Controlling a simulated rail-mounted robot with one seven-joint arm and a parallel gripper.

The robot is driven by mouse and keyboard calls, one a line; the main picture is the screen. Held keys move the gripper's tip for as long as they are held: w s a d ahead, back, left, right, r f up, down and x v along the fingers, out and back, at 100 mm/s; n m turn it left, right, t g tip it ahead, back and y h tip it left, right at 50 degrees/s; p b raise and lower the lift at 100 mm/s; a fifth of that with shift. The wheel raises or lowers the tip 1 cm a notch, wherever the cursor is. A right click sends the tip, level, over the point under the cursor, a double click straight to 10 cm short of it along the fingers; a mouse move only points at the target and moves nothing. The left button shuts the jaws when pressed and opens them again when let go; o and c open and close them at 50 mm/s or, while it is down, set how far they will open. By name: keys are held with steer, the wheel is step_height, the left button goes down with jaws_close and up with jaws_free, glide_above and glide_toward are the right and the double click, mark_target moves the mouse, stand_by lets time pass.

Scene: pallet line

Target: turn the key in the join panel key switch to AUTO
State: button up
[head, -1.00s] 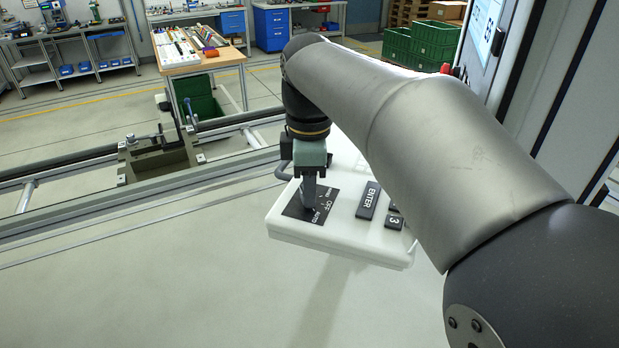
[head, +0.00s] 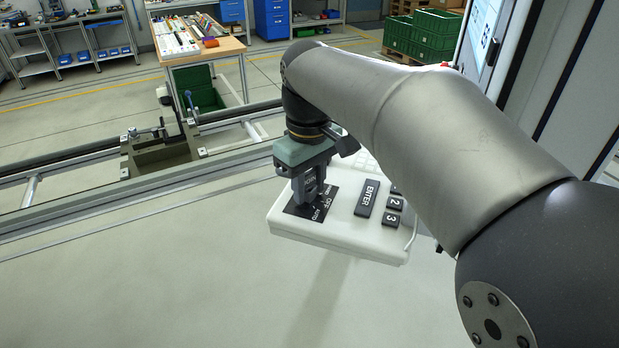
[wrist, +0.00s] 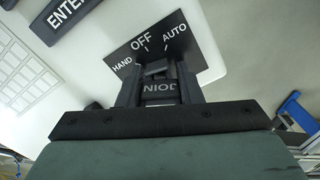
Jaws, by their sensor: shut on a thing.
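The key switch plate (head: 322,210) is a black square on the left part of a white panel (head: 345,238), marked HAND, OFF and AUTO. In the wrist view the plate (wrist: 121,53) shows HAND at left, OFF in the middle and AUTO at right. My gripper (head: 308,193) points down over the plate and is shut on the key (wrist: 159,87), a dark piece with JOIN on it, upside down in the wrist view. The fingers hide the key's lower part and the plate's middle. I cannot tell for sure which mark the key points at.
The panel also carries an ENTER key (head: 367,198) and number keys (head: 392,219) right of the switch. A tall grey cabinet (head: 560,90) stands at the right. A rail (head: 70,205) runs behind the panel; the floor in front is clear.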

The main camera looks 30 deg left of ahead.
steer(key=m, duration=0.3)
steer(key=shift+r+p, duration=0.1)
steer(key=shift+p, duration=0.3)
steer(key=o, duration=0.7)
steer(key=shift+m, duration=0.5)
steer(key=o, duration=0.8)
steer(key=shift+r+p, duration=1)
steer(key=shift+r, duration=2.4)
